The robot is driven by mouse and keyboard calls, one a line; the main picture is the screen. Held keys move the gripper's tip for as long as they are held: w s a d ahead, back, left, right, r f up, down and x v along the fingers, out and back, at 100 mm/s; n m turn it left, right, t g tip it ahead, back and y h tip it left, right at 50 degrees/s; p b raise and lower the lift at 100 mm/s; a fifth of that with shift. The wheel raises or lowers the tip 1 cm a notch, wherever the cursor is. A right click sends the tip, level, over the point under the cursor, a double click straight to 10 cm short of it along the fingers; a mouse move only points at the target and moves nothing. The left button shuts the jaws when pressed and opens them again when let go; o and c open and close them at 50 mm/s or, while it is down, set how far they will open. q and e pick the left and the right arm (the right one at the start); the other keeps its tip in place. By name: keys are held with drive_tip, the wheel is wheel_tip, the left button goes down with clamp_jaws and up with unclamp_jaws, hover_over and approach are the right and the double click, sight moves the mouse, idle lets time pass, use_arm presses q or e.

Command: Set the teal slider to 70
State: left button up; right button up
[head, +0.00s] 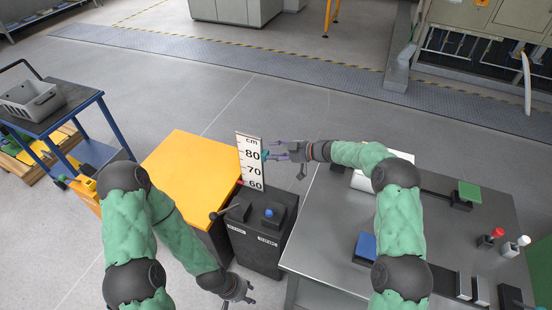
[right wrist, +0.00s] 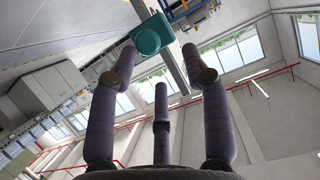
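The teal slider (head: 265,155) shows at the right edge of an upright white cm scale (head: 251,172) in the head view, about level with the 80 mark. The scale reads 80, 70 and 60 downward. My right gripper (head: 272,151) is at the slider, pointing left. In the right wrist view the teal knob (right wrist: 152,36) lies near the fingertips, between the two upper fingers, which stand apart; contact cannot be told. My left gripper (head: 246,291) is low in the head view, fingers spread and empty, in front of the dark box.
The scale stands on a dark box (head: 262,233) with a blue button (head: 269,213) and a lever. An orange-topped cabinet (head: 190,165) is left of it. A grey metal table (head: 330,225) with blocks and buttons is right. A blue cart (head: 60,110) stands far left.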

drive_tip(key=shift+r, duration=0.2)
drive_tip(key=p+v, duration=0.8)
drive_tip(key=v, duration=0.4)
drive_tip(key=shift+d+r, duration=0.15)
drive_tip(key=shift+r, duration=0.05)
idle(1.1)
drive_tip(key=shift+p, duration=0.4)
idle(0.3)
